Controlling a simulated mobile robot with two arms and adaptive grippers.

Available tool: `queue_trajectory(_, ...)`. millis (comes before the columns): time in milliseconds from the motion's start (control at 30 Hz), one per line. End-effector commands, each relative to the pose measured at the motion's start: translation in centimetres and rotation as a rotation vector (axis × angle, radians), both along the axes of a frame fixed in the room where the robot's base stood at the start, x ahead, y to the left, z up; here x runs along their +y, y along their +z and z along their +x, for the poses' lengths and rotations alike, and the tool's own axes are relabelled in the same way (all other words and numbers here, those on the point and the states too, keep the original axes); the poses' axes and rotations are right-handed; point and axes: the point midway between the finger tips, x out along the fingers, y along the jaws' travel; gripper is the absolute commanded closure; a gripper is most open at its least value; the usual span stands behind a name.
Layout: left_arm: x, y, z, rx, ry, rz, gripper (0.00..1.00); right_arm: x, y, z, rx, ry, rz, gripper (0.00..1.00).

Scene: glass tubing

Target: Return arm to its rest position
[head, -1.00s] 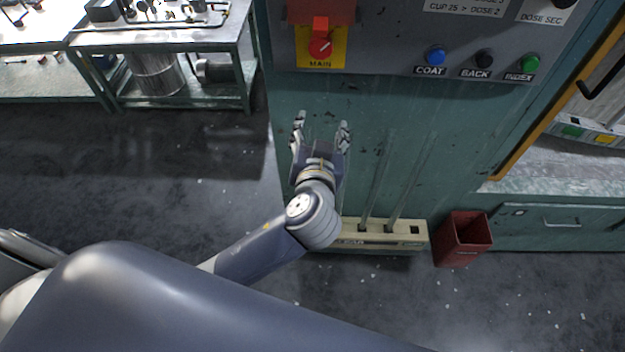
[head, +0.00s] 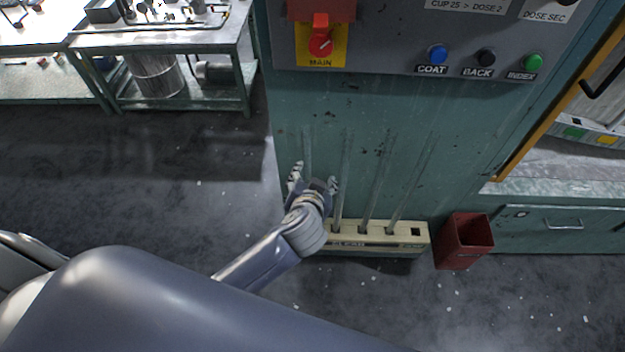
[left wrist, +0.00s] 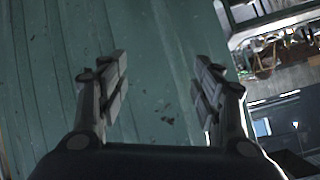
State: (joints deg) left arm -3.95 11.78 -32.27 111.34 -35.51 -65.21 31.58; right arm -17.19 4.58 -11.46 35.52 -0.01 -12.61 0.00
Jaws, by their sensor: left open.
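My left gripper (head: 314,176) is open and empty in the head view, in front of the lower part of the green machine cabinet (head: 400,120). Its arm comes up from the lower left. In the left wrist view both fingers (left wrist: 160,88) stand wide apart with nothing between them, and the cabinet's green face lies beyond. My right gripper is in neither view.
A cream rack (head: 385,238) with upright glass tubes (head: 374,185) stands at the cabinet's foot, close to my left arm. A red bin (head: 464,242) is right of it. A workbench (head: 160,45) stands back left. The floor between is clear.

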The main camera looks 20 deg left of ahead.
Motion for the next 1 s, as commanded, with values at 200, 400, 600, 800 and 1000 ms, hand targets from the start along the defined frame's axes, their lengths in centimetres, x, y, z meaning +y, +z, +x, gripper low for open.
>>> queue_trajectory(200, 0.0, -0.2, 0.0, 0.005, -0.001, 0.0, 0.4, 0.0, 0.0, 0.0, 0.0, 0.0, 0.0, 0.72)
queue_trajectory(400, 0.0, -0.2, 0.0, 0.004, -0.002, 0.0, 0.4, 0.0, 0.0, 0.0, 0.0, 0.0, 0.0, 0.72)
queue_trajectory(600, 0.0, -0.5, -0.1, 0.008, -0.002, 0.001, 0.4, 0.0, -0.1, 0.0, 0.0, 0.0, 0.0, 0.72)
queue_trajectory(800, 0.5, -7.7, -1.1, 0.118, -0.044, 0.023, 0.4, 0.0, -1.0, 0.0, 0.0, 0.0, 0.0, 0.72)
queue_trajectory(1000, 1.9, -21.9, -5.9, 0.338, -0.119, 0.017, 0.4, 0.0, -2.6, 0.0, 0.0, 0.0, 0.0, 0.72)
